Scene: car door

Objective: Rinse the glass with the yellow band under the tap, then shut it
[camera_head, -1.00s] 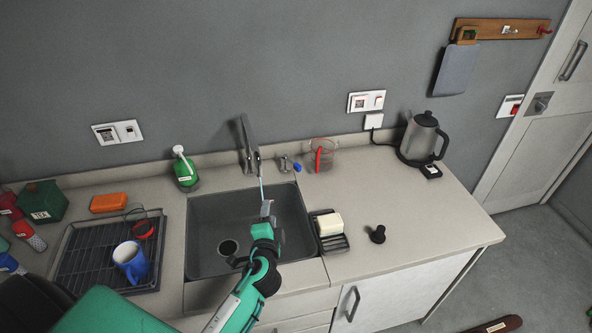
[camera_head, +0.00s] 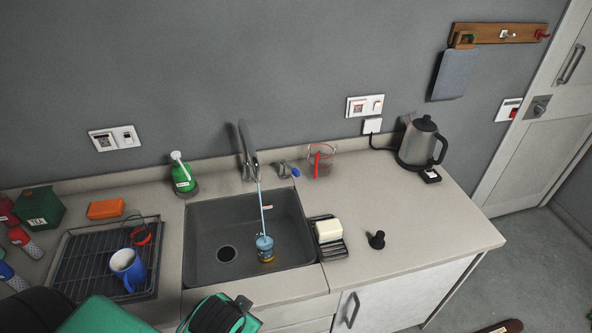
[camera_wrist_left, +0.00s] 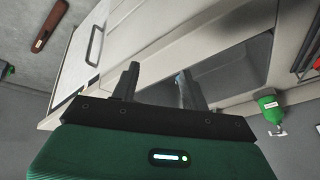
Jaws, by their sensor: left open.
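The glass with the yellow band (camera_head: 265,248) stands in the right part of the dark sink (camera_head: 215,265), looking upright. A blue stream of water runs from the tap (camera_head: 248,150) down to it. A lever with a blue end (camera_head: 290,170) is to the right of the tap. My left gripper is open and empty in the left wrist view (camera_wrist_left: 157,85), with its two dark fingers apart. In the head view only my green and black arm shows at the bottom edge, clear of the glass; its fingertips are not clear there. My right gripper is not in view.
A drying rack (camera_head: 75,280) with a blue mug (camera_head: 128,264) and a red-banded glass (camera_head: 141,236) is left. A green bottle (camera_head: 184,180) stands behind the sink. A soap dish (camera_head: 332,248), a black knob (camera_head: 376,239), a jug (camera_head: 320,160) and a kettle (camera_head: 419,145) are right.

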